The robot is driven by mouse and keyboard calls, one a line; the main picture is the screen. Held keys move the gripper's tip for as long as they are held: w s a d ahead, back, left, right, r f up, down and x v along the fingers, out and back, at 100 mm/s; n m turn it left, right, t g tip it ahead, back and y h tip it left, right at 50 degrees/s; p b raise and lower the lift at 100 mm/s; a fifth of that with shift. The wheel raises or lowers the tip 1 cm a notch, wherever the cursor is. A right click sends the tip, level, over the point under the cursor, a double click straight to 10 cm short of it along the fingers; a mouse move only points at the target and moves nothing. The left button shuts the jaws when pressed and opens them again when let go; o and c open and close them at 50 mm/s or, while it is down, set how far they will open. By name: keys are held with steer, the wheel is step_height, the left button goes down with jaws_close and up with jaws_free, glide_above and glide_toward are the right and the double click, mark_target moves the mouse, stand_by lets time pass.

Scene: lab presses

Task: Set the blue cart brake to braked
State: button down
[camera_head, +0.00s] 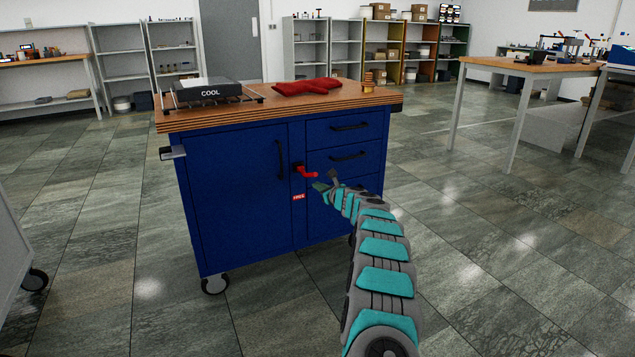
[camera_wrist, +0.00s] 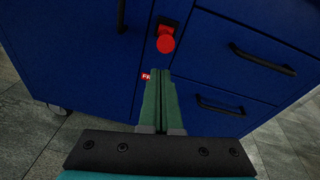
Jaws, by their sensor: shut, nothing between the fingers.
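The blue cart (camera_head: 240,180) has a wooden top and stands on casters in the middle of the head view. Its brake is a red lever (camera_head: 308,173) on a dark mount on the front, between the door and the drawers. The lever points to the right in the head view, above a red label (camera_head: 298,197) reading FREE. In the wrist view the red lever (camera_wrist: 166,42) shows end-on, just beyond the fingertips. My gripper (camera_head: 325,186) is shut and empty, just right of and below the lever; its green fingers (camera_wrist: 160,75) lie together. I cannot tell whether they touch the lever.
On the cart top lie a black COOL plate (camera_head: 210,93) and a red cloth or glove (camera_head: 306,87). Black handles (camera_head: 349,127) stick out from the drawers and door. A table (camera_head: 530,66) stands at right; floor around the cart is clear.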

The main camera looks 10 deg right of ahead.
steer(key=shift+w+a+r, duration=0.2)
steer(key=shift+w+r, duration=0.05)
steer(key=shift+r, duration=0.35)
steer(key=shift+s+r+p, duration=0.1)
steer(key=shift+r+p, duration=0.1)
steer(key=shift+p, duration=0.15)
